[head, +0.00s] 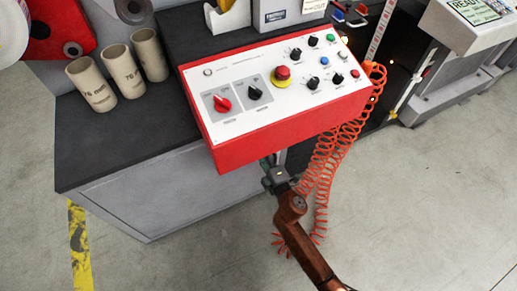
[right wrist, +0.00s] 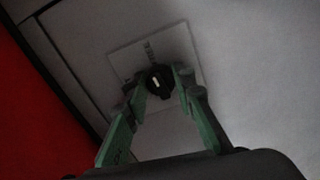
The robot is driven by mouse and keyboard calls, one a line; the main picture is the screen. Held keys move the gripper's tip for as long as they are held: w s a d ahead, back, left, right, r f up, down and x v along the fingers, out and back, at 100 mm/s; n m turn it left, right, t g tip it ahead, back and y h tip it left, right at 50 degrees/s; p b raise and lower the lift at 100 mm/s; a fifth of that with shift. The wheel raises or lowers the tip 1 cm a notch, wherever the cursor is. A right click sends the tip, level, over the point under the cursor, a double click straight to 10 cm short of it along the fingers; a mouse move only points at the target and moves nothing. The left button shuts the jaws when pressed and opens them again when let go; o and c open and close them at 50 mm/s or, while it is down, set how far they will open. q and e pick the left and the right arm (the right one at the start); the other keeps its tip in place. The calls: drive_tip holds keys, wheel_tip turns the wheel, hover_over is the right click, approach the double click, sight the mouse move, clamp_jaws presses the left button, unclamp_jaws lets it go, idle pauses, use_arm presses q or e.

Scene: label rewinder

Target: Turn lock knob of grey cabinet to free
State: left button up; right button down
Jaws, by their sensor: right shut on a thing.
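The lock knob (right wrist: 157,80) is a small black round knob with a white pointer line, on a pale square plate (right wrist: 124,62) of the grey cabinet front (right wrist: 250,60) in the right wrist view. My left gripper is not in view.
The red control console (head: 280,95) with several knobs and buttons overhangs the cabinet front, just above my right gripper. An orange coiled cable (head: 325,165) hangs close beside my right arm. Several cardboard cores (head: 92,85) stand on the worktop (head: 75,150).

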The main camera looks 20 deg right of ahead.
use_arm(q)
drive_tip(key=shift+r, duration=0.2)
use_arm(e)
drive_tip(key=shift+m, duration=0.6)
drive_tip(key=shift+f, duration=0.1)
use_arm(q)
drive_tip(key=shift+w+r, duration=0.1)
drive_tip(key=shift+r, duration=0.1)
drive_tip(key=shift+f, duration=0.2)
use_arm(e)
drive_tip(key=c, duration=1.6)
unclamp_jaws()
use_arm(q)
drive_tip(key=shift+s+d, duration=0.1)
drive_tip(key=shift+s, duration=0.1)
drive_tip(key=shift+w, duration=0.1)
use_arm(e)
drive_tip(key=s, duration=1.2)
drive_tip(key=shift+d, duration=0.2)
